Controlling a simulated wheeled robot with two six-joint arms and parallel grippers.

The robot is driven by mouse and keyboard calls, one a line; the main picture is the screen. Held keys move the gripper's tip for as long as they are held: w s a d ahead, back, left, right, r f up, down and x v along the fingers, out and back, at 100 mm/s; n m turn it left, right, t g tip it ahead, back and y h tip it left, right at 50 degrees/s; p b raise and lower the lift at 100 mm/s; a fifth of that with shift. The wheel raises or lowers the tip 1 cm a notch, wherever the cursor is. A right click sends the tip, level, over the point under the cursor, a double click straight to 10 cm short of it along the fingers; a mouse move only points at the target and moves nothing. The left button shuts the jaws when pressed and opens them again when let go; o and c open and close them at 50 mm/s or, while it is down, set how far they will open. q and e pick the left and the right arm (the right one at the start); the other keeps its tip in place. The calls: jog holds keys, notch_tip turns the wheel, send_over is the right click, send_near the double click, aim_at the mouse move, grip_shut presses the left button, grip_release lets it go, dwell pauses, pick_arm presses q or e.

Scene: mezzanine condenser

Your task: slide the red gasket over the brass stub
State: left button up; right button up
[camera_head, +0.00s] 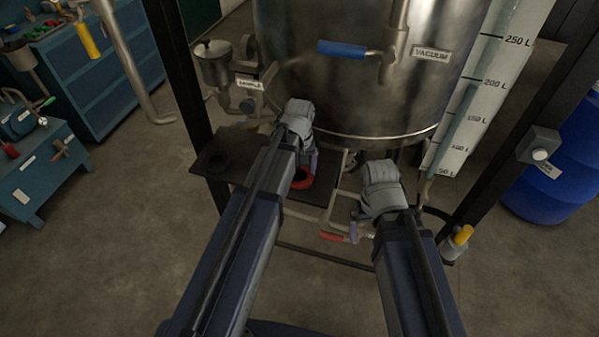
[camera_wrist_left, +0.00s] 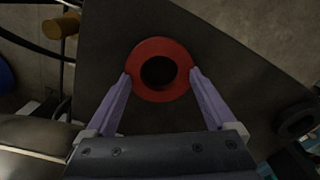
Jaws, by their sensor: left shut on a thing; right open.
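The red gasket (camera_head: 307,183) is a flat ring over the dark shelf; it also shows in the left wrist view (camera_wrist_left: 160,45). My left gripper (camera_head: 304,172) is shut on it, one purple fingertip at each side of the ring in the wrist view (camera_wrist_left: 160,76). I cannot tell whether the gasket touches the shelf. The hole shows only dark surface. I cannot identify the brass stub for sure; a yellow-brown cylinder (camera_wrist_left: 60,26) shows at the wrist view's upper left. My right gripper (camera_head: 354,232) is open below the tank, its fingers mostly hidden by its wrist.
The steel tank (camera_head: 350,90) stands behind, with a blue-handled vacuum valve (camera_head: 342,49). A red handle (camera_head: 331,237) is near my right gripper. Frame posts flank the tank; a blue barrel (camera_head: 550,185) is right.

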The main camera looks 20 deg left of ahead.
pick_arm(q)
notch_tip(320, 180, up, 10)
jog(key=p, duration=0.9)
pick_arm(e)
notch_tip(320, 180, up, 10)
pick_arm(q)
jog(key=shift+d+f, duration=0.1)
pick_arm(e)
jog(key=shift+d+f, duration=0.1)
